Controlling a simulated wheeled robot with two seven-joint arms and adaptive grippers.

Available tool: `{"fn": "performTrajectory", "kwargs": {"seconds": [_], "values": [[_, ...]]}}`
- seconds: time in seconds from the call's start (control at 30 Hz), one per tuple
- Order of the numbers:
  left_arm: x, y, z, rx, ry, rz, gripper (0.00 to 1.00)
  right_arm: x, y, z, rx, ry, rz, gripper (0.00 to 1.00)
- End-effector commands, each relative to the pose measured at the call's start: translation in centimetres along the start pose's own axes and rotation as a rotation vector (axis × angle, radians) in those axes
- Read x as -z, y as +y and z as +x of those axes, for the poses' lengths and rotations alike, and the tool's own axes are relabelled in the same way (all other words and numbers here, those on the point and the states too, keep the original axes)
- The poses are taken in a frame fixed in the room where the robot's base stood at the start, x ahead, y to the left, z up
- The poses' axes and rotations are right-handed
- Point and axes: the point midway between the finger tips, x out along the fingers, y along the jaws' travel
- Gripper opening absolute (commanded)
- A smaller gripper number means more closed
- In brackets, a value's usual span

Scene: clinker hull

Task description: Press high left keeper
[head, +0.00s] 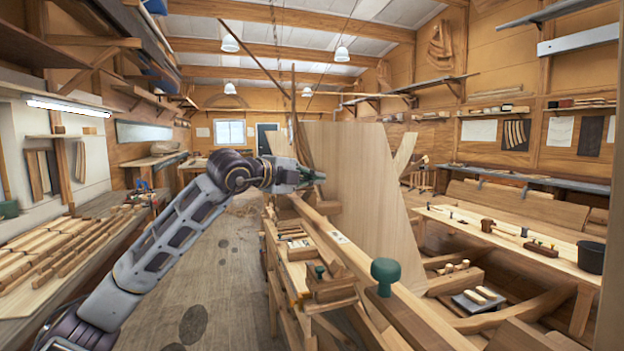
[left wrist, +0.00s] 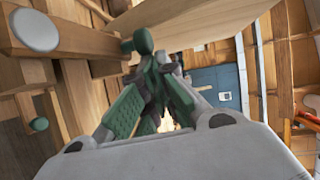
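My left gripper (head: 312,177) reaches in from the left to the near-left edge of a tall, pale wooden panel (head: 365,190). In the left wrist view its green fingers (left wrist: 147,75) come together at the tips, with nothing clearly held. A rounded green shape (left wrist: 143,40) shows at or just past the tips. I cannot tell whether it is a knob or part of the fingers, nor whether they touch. No part is clearly recognisable as the high left keeper; the gripper may hide it. My right gripper is not in view.
A large green knob (head: 386,272) stands on a wooden bar nearer to me. A smaller green knob (head: 320,271) is on a wooden block at its left. A long bench (head: 510,235) stands at the right, and timber strips (head: 65,255) lie at the left. The floor (head: 215,285) between is open.

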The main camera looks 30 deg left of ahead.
Motion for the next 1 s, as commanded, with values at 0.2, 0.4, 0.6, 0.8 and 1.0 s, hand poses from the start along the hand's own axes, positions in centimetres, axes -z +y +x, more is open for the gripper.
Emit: {"fn": "performTrajectory", "kwargs": {"seconds": [0.2, 0.4, 0.6, 0.8, 1.0], "values": [[-0.4, -0.1, -0.1, 0.001, -0.008, 0.000, 0.00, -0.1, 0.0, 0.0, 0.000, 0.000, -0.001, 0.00], [-0.5, -0.1, -0.6, 0.001, -0.010, 0.000, 0.00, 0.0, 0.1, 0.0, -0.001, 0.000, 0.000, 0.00], [-0.4, -0.1, -2.1, 0.001, -0.010, 0.001, 0.00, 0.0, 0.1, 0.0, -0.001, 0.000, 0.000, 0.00], [-0.2, 0.0, -4.0, 0.001, -0.006, 0.002, 0.00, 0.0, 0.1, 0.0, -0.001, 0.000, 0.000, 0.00], [-0.1, 0.0, -5.6, 0.000, -0.005, 0.001, 0.00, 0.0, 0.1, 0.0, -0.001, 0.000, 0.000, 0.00]]}}
